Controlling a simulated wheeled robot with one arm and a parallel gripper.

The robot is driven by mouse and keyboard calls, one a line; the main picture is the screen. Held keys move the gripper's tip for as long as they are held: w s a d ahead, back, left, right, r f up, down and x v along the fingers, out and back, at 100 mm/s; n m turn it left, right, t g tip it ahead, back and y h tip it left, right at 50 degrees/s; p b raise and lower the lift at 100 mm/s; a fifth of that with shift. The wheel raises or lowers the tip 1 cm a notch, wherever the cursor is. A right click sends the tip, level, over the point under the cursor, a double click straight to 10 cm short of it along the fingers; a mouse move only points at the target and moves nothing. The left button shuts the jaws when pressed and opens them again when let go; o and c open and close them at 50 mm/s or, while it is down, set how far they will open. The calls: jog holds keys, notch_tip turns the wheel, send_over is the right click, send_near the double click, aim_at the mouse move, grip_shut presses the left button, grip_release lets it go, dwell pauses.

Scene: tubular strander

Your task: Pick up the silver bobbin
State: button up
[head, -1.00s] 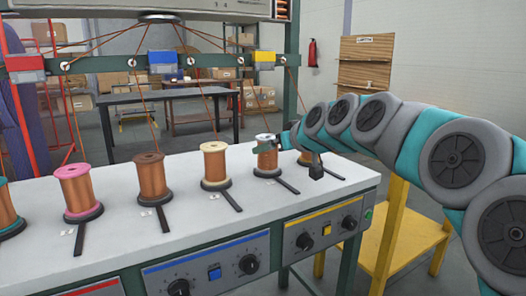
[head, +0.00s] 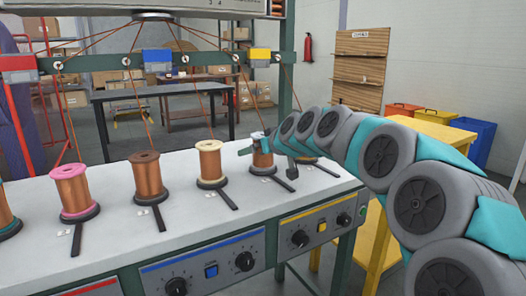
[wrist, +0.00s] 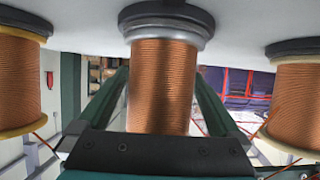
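The silver bobbin (head: 263,153) is wound with copper wire and has a pale silver rim at its top. It stands on its dark round holder on the white bench. In the wrist view, which shows the scene upside down, its wire body (wrist: 161,85) and silver flange (wrist: 165,37) lie between my two fingers. My gripper (head: 265,146) is at the bobbin. In the wrist view the fingertips (wrist: 162,78) lie against the bobbin's outline on both sides; whether they press on it is unclear. The far end of the bobbin is hidden by the gripper's palm.
A yellow-rimmed bobbin (head: 210,164) stands to the left, with a brown one (head: 147,177) and a pink one (head: 74,193) farther left. Another bobbin (head: 303,154) stands close on the right, partly hidden by my arm. Wires and a green crossbar (head: 105,62) hang above the bench.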

grip_shut()
dwell(0.6)
